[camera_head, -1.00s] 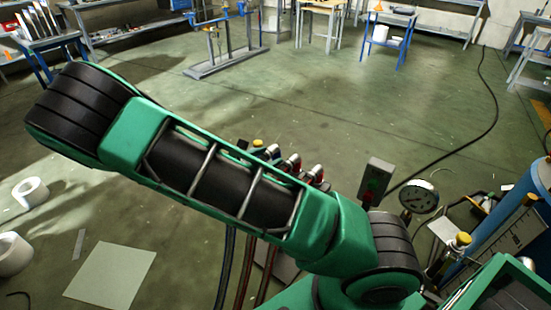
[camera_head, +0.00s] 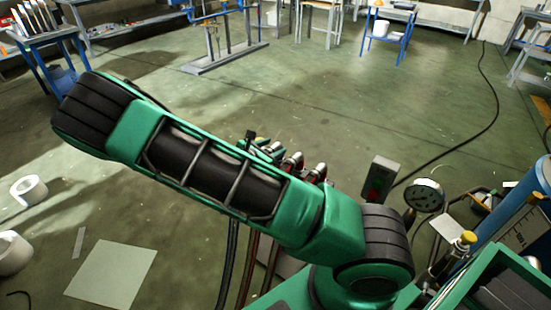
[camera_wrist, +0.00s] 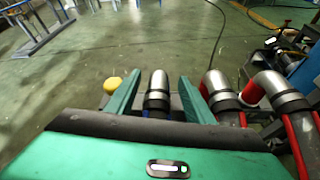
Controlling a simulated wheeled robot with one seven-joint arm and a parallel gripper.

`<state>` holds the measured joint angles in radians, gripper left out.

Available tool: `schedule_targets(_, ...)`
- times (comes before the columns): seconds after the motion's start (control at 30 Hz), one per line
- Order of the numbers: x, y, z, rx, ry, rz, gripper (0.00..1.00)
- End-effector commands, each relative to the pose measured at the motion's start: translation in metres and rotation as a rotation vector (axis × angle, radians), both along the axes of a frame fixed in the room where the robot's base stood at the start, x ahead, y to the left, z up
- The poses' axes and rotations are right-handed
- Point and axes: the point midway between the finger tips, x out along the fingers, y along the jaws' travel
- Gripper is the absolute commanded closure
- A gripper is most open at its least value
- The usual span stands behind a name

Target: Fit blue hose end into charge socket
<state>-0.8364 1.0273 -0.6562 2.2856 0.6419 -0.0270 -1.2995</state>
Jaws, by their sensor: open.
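In the wrist view, the two green fingers of my gripper (camera_wrist: 157,92) stand apart, one on each side of a silver hose end with a black collar. A little blue shows below the collar, so I take it for the blue hose end (camera_wrist: 157,82). I cannot tell whether either finger touches it. Two more silver hose ends, a nearer red-marked one (camera_wrist: 215,84) and a far red-marked one (camera_wrist: 270,84), stand to the right. I cannot make out the charge socket.
A yellow cap (camera_wrist: 112,85) stands just left of the fingers. In the head view, a grey box (camera_head: 380,178), a round gauge (camera_head: 424,195) and a blue cylinder (camera_head: 515,215) stand at the right. White rolls (camera_head: 29,190) lie at the left. The middle floor is open.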

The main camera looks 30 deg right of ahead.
Motion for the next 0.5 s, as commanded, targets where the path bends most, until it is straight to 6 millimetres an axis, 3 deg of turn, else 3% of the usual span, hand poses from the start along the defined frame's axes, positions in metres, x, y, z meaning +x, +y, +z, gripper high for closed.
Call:
schedule_targets(0.27,0.015,-0.032,-0.014,0.0,0.0,-0.003,0.52)
schedule_targets(0.5,0.019,-0.037,-0.016,0.001,0.0,0.001,0.52)
